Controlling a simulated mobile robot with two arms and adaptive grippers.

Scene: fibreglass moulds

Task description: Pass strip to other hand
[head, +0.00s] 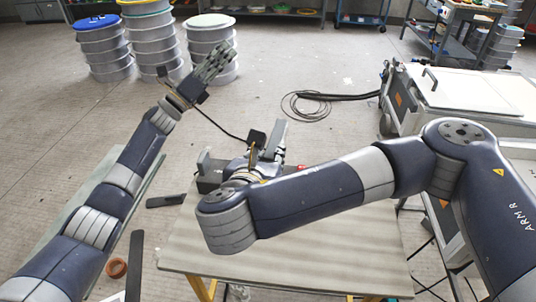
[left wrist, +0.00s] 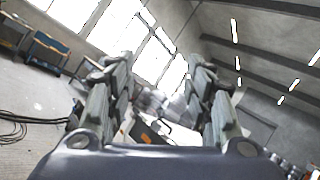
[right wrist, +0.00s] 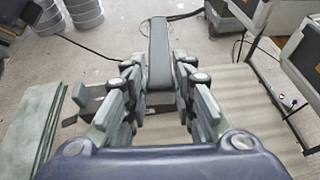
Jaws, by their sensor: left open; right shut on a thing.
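A dark grey strip (right wrist: 159,48) stands out from between the fingers of my right gripper (right wrist: 159,78) in the right wrist view. The gripper is shut on its near end, and the far end is free. In the head view my right gripper (head: 270,156) is low over the far part of the table, partly hidden behind my right arm. My left gripper (head: 214,66) is open and empty, raised well away to the upper left of the right one. In the left wrist view its fingers (left wrist: 158,75) are spread with no strip between them.
The pale ribbed table (head: 330,250) has mostly bare space at its front. Another dark strip (head: 166,201) lies at its left. Stacked drums (head: 153,45) stand behind, a white machine (head: 450,92) at right, and a coiled hose (head: 312,104) on the floor.

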